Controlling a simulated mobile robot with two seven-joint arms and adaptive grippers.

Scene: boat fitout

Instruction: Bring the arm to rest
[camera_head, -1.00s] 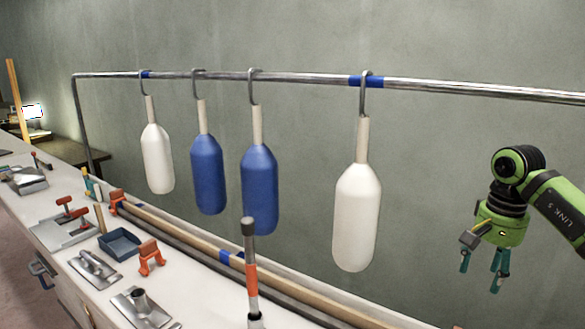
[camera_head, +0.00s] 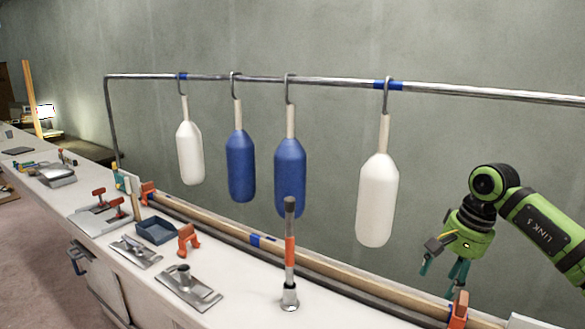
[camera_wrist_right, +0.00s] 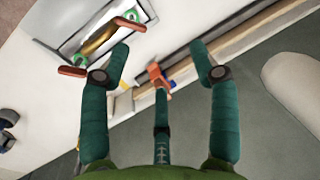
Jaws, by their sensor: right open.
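My right gripper (camera_head: 442,272) hangs at the right of the head view, fingers pointing down, at the end of my green arm. Its fingers are apart and hold nothing. In the right wrist view the spread teal fingers (camera_wrist_right: 160,85) show with no object between them; beyond them are the bench and an orange clamp (camera_wrist_right: 157,75). The nearer white fender (camera_head: 377,200) hangs from the rail to the left of this gripper, apart from it. My left gripper is not in view.
A metal rail (camera_head: 330,83) carries two white and two blue fenders (camera_head: 290,175) on hooks. Below, the white bench (camera_head: 245,290) holds trowels, a blue tray (camera_head: 155,231), orange clamps and an upright orange-banded rod (camera_head: 290,255). Open air lies around the right gripper.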

